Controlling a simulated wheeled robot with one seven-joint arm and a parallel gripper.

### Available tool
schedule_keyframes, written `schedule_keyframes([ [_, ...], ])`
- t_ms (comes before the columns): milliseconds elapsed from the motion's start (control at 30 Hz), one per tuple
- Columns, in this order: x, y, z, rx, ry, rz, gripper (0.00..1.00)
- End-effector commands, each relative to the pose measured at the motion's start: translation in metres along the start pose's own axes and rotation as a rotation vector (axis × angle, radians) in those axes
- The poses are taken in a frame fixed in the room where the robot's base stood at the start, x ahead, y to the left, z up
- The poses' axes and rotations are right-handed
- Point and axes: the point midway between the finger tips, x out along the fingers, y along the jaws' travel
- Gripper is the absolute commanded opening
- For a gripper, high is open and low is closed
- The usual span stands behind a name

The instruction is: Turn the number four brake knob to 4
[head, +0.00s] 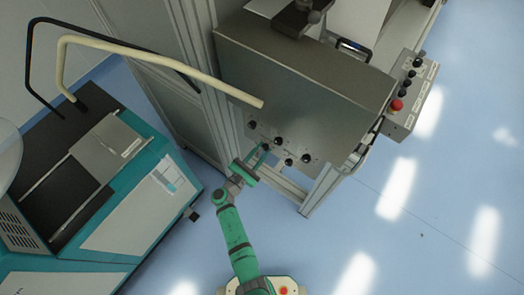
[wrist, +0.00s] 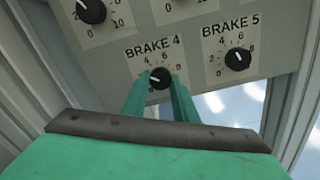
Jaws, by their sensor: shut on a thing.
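The number four brake knob (wrist: 159,75) is a small black dial under the "BRAKE 4" label in the wrist view. Its white mark points to the left, roughly toward the 2; the low end of its scale is partly hidden by a finger. My gripper (wrist: 158,85) has its two green fingers on either side of this knob, shut on it. In the head view, my gripper (head: 262,156) reaches the lower front of the grey panel, where the knob is hard to make out.
The "BRAKE 5" knob (wrist: 238,59) is just right of the held knob. Another dial (wrist: 91,10) is at the upper left. A control box with a red button (head: 396,105) is at the machine's right side. A teal machine (head: 130,215) stands left of my arm. Blue floor lies open to the right.

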Motion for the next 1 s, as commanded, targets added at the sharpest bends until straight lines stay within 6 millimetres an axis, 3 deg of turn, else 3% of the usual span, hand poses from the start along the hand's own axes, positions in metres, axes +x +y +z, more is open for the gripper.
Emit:
schedule_keyframes([
  [500, -0.0006, 0.0003, 0.0000, 0.350, 0.000, -0.001, 0.03],
  [1000, -0.0007, 0.0002, 0.0001, 0.423, -0.001, -0.001, 0.03],
])
